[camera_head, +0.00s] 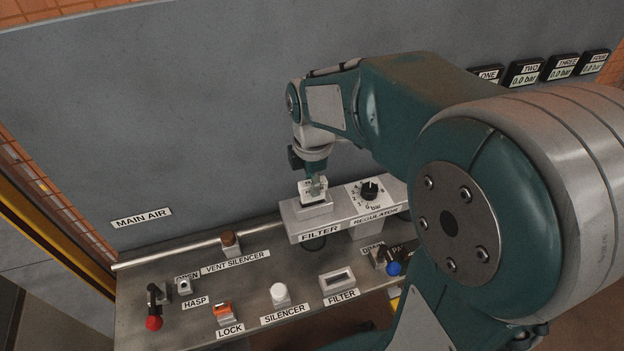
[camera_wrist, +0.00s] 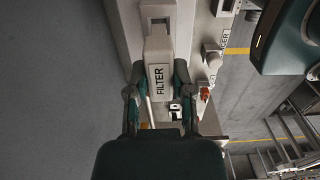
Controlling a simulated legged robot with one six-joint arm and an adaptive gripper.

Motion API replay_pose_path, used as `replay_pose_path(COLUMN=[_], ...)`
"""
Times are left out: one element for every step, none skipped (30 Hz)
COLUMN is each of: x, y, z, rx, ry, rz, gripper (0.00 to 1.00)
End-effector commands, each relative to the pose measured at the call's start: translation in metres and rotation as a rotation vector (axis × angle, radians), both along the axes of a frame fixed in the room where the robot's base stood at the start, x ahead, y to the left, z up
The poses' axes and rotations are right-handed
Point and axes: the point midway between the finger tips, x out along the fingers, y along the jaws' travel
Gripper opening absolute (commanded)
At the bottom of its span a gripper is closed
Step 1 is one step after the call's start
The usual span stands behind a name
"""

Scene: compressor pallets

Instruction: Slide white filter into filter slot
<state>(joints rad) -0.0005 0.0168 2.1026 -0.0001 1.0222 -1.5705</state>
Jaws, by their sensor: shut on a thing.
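The white filter (camera_head: 309,187) is held upright in my gripper (camera_head: 317,186), above the raised block at the left end of the pale housing (camera_head: 306,215), whose front reads FILTER. In the wrist view, the filter (camera_wrist: 160,82) carries a FILTER label and sits between the two fingers of my gripper (camera_wrist: 156,84). A small white holder with a dark slot (camera_head: 337,280) stands empty on the bench behind a FILTER label.
The regulator knob (camera_head: 370,190) is close right of the filter housing. The bench holds a white silencer (camera_head: 279,295), an orange lock (camera_head: 223,313), a red-ended lever (camera_head: 154,320) and a blue-knobbed valve (camera_head: 393,267). A grey panel (camera_head: 190,110) rises behind.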

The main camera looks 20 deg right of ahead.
Motion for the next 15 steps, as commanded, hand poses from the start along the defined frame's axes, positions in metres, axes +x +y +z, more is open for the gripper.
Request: replay_pose_path(x=[0.0, 0.0, 0.0, 0.0, 0.0, 0.0, 0.0, 0.0, 0.0, 0.0, 0.0, 0.0, 0.0, 0.0, 0.0], y=[0.0, 0.0, 0.0, 0.0, 0.0, 0.0, 0.0, 0.0, 0.0, 0.0, 0.0, 0.0, 0.0, 0.0, 0.0], z=[-0.001, -0.002, -0.003, -0.003, -0.004, -0.005, -0.006, -0.006, -0.007, -0.008, -0.009, -0.009, -0.01, -0.011, -0.012], rx=[0.0, 0.0, 0.0, 0.0, 0.0, 0.0, 0.0, 0.0, 0.0, 0.0, 0.0, 0.0, 0.0, 0.0, 0.0], ry=[0.001, 0.001, 0.001, 0.001, 0.001, 0.001, 0.0, 0.0, 0.0, 0.0, 0.0, 0.001, 0.001, 0.001, 0.001], rz=[0.0, 0.0, 0.0, 0.0, 0.0, 0.0, 0.0, 0.0, 0.0, 0.0, 0.0, 0.0, 0.0, 0.0, 0.0], gripper=[0.0, 0.0, 0.0, 0.0, 0.0, 0.0, 0.0, 0.0, 0.0, 0.0, 0.0, 0.0, 0.0, 0.0, 0.0])
